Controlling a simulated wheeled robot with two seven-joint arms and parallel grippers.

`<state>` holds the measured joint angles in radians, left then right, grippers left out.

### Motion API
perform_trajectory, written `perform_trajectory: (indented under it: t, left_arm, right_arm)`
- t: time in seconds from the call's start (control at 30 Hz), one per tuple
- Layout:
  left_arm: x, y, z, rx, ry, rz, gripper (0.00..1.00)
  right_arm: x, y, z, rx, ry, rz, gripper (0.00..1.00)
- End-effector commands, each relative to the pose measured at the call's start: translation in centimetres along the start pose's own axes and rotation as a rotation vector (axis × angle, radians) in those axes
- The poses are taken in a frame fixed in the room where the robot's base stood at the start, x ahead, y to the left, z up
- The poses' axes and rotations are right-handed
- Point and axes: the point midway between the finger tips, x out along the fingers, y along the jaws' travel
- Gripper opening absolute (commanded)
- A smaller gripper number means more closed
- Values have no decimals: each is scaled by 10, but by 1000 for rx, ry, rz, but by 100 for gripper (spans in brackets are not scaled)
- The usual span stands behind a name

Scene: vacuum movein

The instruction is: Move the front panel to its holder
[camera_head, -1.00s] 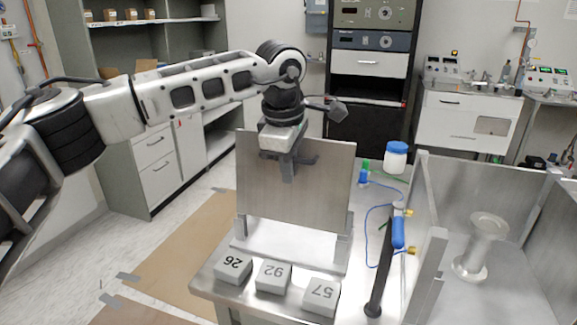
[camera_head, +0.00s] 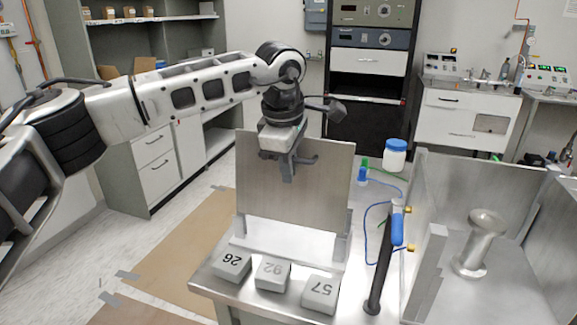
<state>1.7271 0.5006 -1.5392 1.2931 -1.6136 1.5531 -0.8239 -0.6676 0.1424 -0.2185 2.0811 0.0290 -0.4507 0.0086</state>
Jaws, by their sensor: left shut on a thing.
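The front panel (camera_head: 292,198) is a flat grey metal plate standing upright on the left part of the metal table. Its lower edge is at the holder (camera_head: 285,245), a low metal base with short upright posts at its two ends. My left gripper (camera_head: 289,172) is at the panel's upper middle, shut on the panel. The gripper's body hides part of the panel's top edge. I cannot tell how deep the panel sits in the holder. My right gripper is not in view.
Blocks marked 26 (camera_head: 231,265), 92 (camera_head: 272,273) and 57 (camera_head: 320,294) lie before the holder. A blue-handled tool (camera_head: 397,228), a white jar (camera_head: 395,156) and an open metal chamber (camera_head: 485,180) with a flanged metal piece (camera_head: 480,245) are to the right.

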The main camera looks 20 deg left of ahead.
Motion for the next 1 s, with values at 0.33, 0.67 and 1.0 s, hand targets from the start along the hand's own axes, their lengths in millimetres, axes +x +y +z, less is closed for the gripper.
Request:
perform_trajectory:
  t: [0.33, 0.67, 1.0]
  left_arm:
    - [8, -1, 0, 0, -1, 3, 0]
    - [17, -2, 0, 0, -1, 4, 0]
    - [24, -3, 0, 0, -1, 4, 0]
  right_arm:
    - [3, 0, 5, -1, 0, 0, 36]
    - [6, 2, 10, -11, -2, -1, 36]
    - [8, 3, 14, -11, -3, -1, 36]
